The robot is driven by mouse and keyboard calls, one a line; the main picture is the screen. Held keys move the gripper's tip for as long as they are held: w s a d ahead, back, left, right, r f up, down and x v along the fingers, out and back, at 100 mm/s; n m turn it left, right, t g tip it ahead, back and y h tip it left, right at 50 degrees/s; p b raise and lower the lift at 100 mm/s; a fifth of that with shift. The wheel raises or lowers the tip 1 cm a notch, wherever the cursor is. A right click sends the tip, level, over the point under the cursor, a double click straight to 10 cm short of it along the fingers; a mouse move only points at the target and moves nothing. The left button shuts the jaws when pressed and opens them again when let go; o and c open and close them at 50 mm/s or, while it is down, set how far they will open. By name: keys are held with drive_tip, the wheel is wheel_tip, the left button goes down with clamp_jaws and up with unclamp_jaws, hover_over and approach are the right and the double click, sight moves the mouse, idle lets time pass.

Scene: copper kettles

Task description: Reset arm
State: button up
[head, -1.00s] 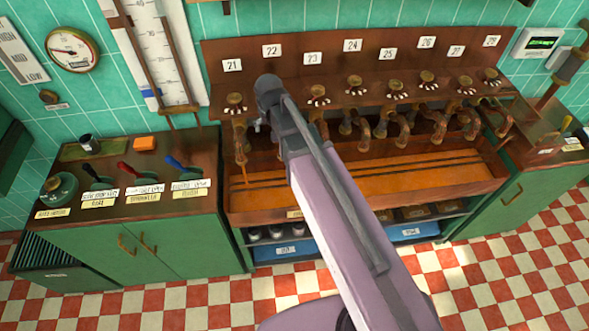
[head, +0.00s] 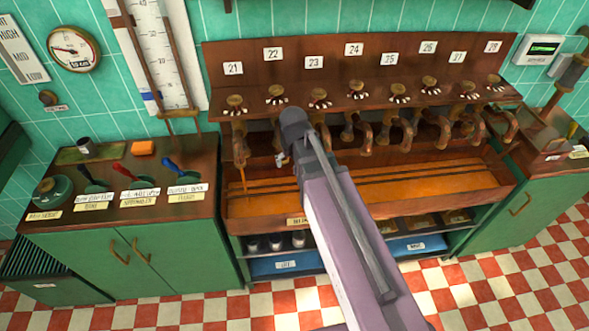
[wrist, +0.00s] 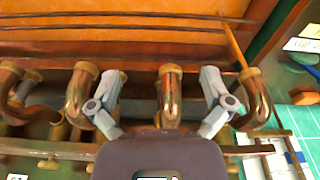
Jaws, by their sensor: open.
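My arm reaches from the bottom of the head view toward the row of copper spouts (head: 367,135). Most of my gripper is hidden behind the arm there; a small grey part (head: 281,160) shows. In the wrist view my gripper (wrist: 160,78) is open, its two grey fingers spread wide. A curved copper spout (wrist: 171,92) shows in the gap between the fingers, and more spouts lie outside them. I see nothing held. Whether a finger touches a spout I cannot tell. A thin orange stream (head: 244,181) hangs from the leftmost spout, under label 21.
An orange-brown trough (head: 262,205) runs below the spouts. A right counter (head: 553,150) stands beside the trough. The checkered floor (head: 540,278) in front looks clear.

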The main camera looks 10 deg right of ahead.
drive_tip(key=shift+s+d+f, duration=0.1)
drive_tip(key=shift+s+f, duration=0.1)
drive_tip(key=shift+s, duration=0.1)
drive_tip(key=s+d+f+g+b, duration=0.1)
drive_tip(key=s+d, duration=0.5)
drive_tip(key=s, duration=0.2)
drive_tip(key=shift+s+d+f+m+g, duration=0.2)
drive_tip(key=shift+s+d+m+g, duration=0.1)
drive_tip(key=shift+g, duration=0.1)
drive_tip(key=shift+w+a, duration=0.1)
idle(1.8)
